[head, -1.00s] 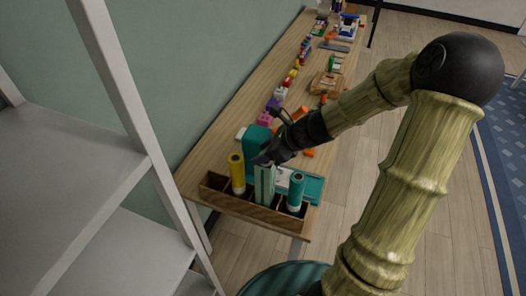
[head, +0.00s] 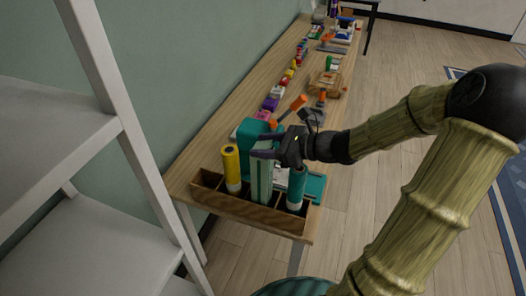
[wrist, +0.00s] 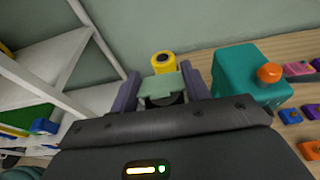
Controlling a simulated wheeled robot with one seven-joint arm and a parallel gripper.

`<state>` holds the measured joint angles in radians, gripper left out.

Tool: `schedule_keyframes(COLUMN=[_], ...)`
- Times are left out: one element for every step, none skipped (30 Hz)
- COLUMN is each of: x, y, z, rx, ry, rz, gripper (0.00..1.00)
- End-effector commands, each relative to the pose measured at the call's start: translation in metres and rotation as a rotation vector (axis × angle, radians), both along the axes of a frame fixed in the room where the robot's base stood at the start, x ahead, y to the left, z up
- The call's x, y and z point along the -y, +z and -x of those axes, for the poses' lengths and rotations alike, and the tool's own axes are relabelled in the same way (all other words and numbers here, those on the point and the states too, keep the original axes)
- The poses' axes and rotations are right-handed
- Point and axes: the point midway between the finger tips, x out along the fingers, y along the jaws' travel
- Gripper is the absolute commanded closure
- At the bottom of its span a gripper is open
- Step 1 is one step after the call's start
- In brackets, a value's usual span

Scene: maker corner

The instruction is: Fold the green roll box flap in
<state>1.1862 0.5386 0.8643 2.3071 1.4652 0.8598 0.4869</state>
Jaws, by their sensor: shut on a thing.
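The green roll box (head: 261,184) is a tall pale green box standing upright in a wooden divided tray (head: 245,208), between a yellow roll (head: 231,170) and a teal roll (head: 296,187). My gripper (head: 264,153) reaches in from the right and is shut on the upper end of the box. In the wrist view, the pale green top of the box (wrist: 164,86) sits between the two purple-grey fingers, with the yellow roll (wrist: 161,62) beyond it. The flap cannot be told clearly from the box top; the gripper body hides what lies below.
A teal container (head: 254,137) stands close behind the green box. A teal board (head: 316,186) lies right of the tray. Several small coloured items run along the table toward the back. White shelving (head: 95,130) stands at the left.

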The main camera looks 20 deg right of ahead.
Motion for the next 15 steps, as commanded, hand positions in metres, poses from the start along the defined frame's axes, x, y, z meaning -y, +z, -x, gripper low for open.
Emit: schedule_keyframes(x=[0.0013,0.0016,0.0021,0.0023,0.0024,0.0026,0.0028,0.0030,0.0030,0.0030,0.0030,0.0032,0.0032,0.0033,0.0033], y=[-0.0084,-0.0085,-0.0090,-0.0092,-0.0095,-0.0094,-0.0097,-0.0098,-0.0098,-0.0098,-0.0099,-0.0099,-0.0098,-0.0097,-0.0096], z=[0.0014,0.0016,0.0019,0.0021,0.0022,0.0024,0.0024,0.0025,0.0026,0.0028,0.0028,0.0029,0.0029,0.0029,0.0029], rx=[0.014,0.026,0.039,0.049,0.057,0.069,0.076,0.082,0.089,0.094,0.098,0.102,0.104,0.106,0.108], ry=[-0.002,-0.002,-0.002,-0.001,-0.002,-0.001,-0.002,-0.002,-0.001,-0.001,-0.001,-0.001,-0.001,-0.001,-0.001], rz=[-0.029,-0.045,-0.065,-0.078,-0.090,-0.104,-0.114,-0.122,-0.132,-0.138,-0.141,-0.146,-0.149,-0.152,-0.154], gripper=[0.76,0.76,0.76,0.76,0.76,0.76,0.76,0.76,0.76,0.76,0.76,0.76,0.76,0.76,0.76])
